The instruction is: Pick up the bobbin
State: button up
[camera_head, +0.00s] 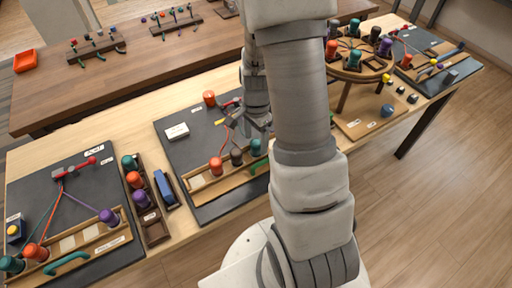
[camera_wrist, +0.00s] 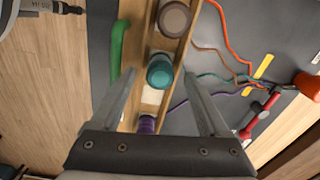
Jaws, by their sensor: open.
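Several bobbins stand in a wooden rack (camera_wrist: 182,52) on the middle dark mat. In the head view these include an orange bobbin (camera_head: 216,166), a brown bobbin (camera_head: 237,156) and a teal bobbin (camera_head: 256,147). My gripper (camera_head: 264,122) is above this mat, its fingertips partly hidden by my arm. In the wrist view my gripper (camera_wrist: 160,76) is open and empty. The teal bobbin (camera_wrist: 160,73) appears between the fingertips, the brown bobbin (camera_wrist: 174,20) beyond them, and a purple bobbin (camera_wrist: 147,124) nearer the palm. Whether the fingers touch any bobbin, I cannot tell.
Coloured cords and a red clamp (camera_wrist: 249,120) lie on the mat. Another orange bobbin (camera_head: 209,98) stands at the mat's far edge. A green handle (camera_wrist: 119,45) runs beside the rack. A bobbin tray (camera_head: 154,226) and a second mat (camera_head: 88,195) are left; a round stand (camera_head: 346,70) is right.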

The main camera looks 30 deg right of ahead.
jog(key=shift+f, duration=0.9)
grip_shut()
